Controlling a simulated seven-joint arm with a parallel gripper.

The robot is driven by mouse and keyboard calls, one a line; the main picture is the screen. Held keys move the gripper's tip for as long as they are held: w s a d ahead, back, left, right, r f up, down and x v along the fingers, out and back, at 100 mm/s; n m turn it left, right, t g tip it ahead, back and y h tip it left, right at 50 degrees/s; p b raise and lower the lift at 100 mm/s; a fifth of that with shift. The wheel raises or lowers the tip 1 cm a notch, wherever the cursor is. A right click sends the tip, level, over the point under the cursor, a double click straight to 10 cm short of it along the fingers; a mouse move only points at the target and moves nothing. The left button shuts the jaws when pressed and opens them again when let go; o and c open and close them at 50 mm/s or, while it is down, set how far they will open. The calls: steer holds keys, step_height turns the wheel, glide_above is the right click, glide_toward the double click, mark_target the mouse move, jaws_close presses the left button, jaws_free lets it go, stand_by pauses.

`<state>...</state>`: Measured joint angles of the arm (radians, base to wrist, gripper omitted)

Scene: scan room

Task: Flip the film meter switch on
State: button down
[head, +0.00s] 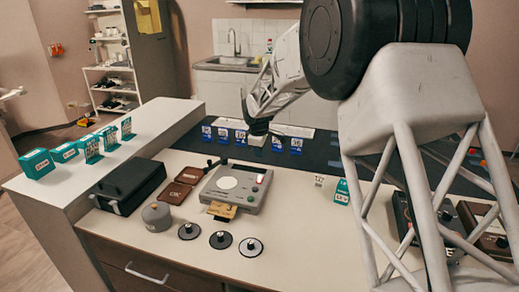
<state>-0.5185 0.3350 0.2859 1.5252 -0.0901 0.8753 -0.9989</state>
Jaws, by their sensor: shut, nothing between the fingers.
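A grey tabletop instrument (248,197) with a round white disc and small coloured spots on its top sits mid-counter. It looks like the film meter, but no label is readable. A black lever shows at its back left, and a yellow tag marked 3 lies at its front edge. I cannot make out which small part is the switch or its position. My gripper (258,131) is above and behind the instrument, near the back of the counter. It is shut and empty, apart from the instrument. Its fingertips are small and dark here.
A black case (130,186), brown folders (173,193), a grey round pot (156,216) and several discs (221,240) stand left and in front. Blue cards (240,138) line the back. A teal box (342,192) and dark devices (404,216) are right.

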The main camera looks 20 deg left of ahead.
mark_target(260, 179)
steer(key=f, duration=0.3)
steer(key=w+f, duration=0.1)
steer(key=f, duration=0.7)
steer(key=shift+w, duration=0.3)
steer(key=shift+f+g, duration=0.15)
steer(key=shift+g, duration=0.15)
steer(key=shift+s, duration=0.1)
steer(key=shift+s+r, duration=0.25)
steer(key=shift+s, duration=0.35)
steer(key=shift+r, duration=0.1)
stand_by(0.3)
